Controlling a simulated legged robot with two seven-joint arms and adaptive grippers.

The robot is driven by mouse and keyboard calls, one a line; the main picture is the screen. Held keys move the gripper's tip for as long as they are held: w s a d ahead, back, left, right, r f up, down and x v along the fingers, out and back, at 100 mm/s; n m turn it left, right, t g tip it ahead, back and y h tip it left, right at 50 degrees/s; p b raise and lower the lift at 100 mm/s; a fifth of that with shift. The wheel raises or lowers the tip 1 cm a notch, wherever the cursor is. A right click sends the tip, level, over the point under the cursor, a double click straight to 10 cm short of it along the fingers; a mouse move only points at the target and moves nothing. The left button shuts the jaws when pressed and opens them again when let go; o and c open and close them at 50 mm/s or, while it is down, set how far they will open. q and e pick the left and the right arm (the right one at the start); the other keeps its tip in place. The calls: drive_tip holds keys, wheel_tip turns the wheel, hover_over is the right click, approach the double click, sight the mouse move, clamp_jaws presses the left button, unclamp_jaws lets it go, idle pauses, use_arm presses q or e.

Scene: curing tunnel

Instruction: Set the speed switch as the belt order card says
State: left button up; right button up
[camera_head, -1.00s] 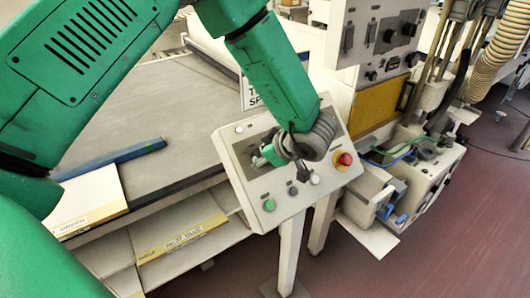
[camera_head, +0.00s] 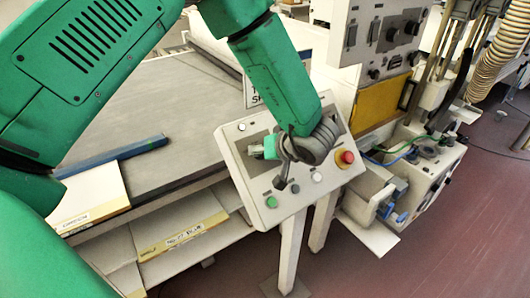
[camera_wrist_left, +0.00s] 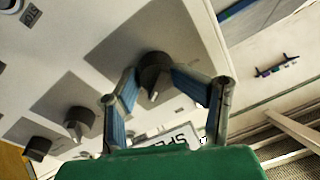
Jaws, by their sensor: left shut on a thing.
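The grey-white control box (camera_head: 240,172) stands tilted on legs in the middle of the head view. My left gripper (camera_head: 257,151) is over its upper left part, largely hidden by my wrist. In the left wrist view, the fingers (camera_wrist_left: 155,78) are shut around a black rotary knob (camera_wrist_left: 153,88) on the panel, which has a pale pointer mark. I cannot read its setting. More black knobs (camera_wrist_left: 79,122) sit beside it. A sign (camera_wrist_left: 178,138) with letters "SPE" is partly hidden behind the gripper. I cannot make out a belt order card. My right gripper is not in view.
The box also carries a green button (camera_head: 271,202), a white button (camera_head: 317,177) and a red stop button (camera_head: 346,157). A grey belt (camera_head: 150,105) lies behind, with a blue bar (camera_head: 115,155) on it. Machinery stands right.

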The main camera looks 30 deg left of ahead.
use_arm(q)
drive_tip(key=shift+w+a+r+m, duration=0.1)
drive_tip(key=shift+w+r+m, duration=0.1)
drive_tip(key=shift+w+m, duration=0.3)
drive_tip(key=o, duration=1)
drive_tip(key=shift+s, duration=0.1)
drive_tip(key=shift+w+f, duration=0.25)
drive_tip(key=shift+f, duration=0.05)
drive_tip(key=shift+s+a, duration=0.1)
drive_tip(key=shift+s, duration=0.15)
drive_tip(key=v, duration=1.2)
